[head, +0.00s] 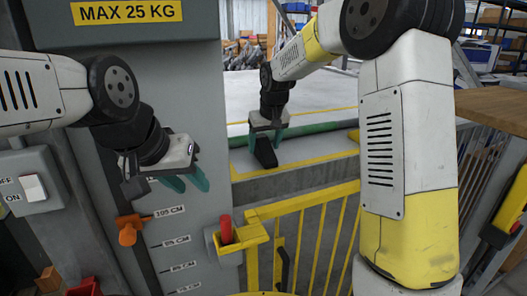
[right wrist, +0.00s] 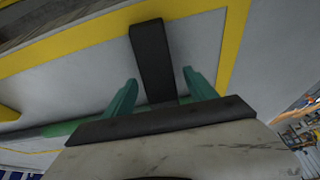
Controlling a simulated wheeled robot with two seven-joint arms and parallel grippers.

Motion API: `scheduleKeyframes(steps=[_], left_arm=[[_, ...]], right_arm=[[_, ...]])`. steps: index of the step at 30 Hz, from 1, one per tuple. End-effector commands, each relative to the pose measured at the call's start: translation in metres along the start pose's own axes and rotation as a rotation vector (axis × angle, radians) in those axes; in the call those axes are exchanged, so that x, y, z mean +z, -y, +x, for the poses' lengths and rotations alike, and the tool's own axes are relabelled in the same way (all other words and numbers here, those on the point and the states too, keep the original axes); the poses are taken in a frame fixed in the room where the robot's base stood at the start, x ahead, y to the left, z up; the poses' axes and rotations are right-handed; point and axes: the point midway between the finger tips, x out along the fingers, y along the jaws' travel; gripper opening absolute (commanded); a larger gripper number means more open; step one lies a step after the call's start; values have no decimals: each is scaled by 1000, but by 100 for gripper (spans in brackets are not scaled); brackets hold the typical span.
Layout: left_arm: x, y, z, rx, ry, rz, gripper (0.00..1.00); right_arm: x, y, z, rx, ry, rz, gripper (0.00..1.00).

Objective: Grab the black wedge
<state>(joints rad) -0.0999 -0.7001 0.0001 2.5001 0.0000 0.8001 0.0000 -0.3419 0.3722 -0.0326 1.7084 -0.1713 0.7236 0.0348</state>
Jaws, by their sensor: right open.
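The black wedge (head: 265,152) is on the pale surface beyond the yellow-edged ledge in the head view. In the right wrist view the wedge (right wrist: 153,60) is a dark, long block running from between the fingers to past their tips. My right gripper (head: 267,139) is open, with its teal fingers on either side of the wedge. In the right wrist view a gap shows between the wedge and each finger of this gripper (right wrist: 160,90). My left gripper (head: 187,182) hangs in front of the grey column, with its teal fingers apart and nothing visible between them.
A yellow railing (head: 300,225) stands in front of the ledge. A red handle (head: 226,230) and an orange knob (head: 128,229) are near the grey column (head: 185,115), below my left gripper. A green strip (head: 315,129) runs along the pale surface.

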Motion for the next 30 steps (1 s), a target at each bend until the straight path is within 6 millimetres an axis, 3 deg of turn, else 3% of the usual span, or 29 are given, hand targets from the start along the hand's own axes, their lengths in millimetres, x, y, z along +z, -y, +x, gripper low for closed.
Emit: scheduleKeyframes(steps=[4,12,22,30], left_arm=[[0,0,0,0,0,0,36],[0,0,0,0,0,0,36],[0,0,0,0,0,0,36],[0,0,0,0,0,0,36]], right_arm=[[0,0,16,0,1,0,65],[-1,0,18,0,-1,0,64],[-1,0,17,0,-1,0,0],[-1,0,17,0,-2,0,0]])
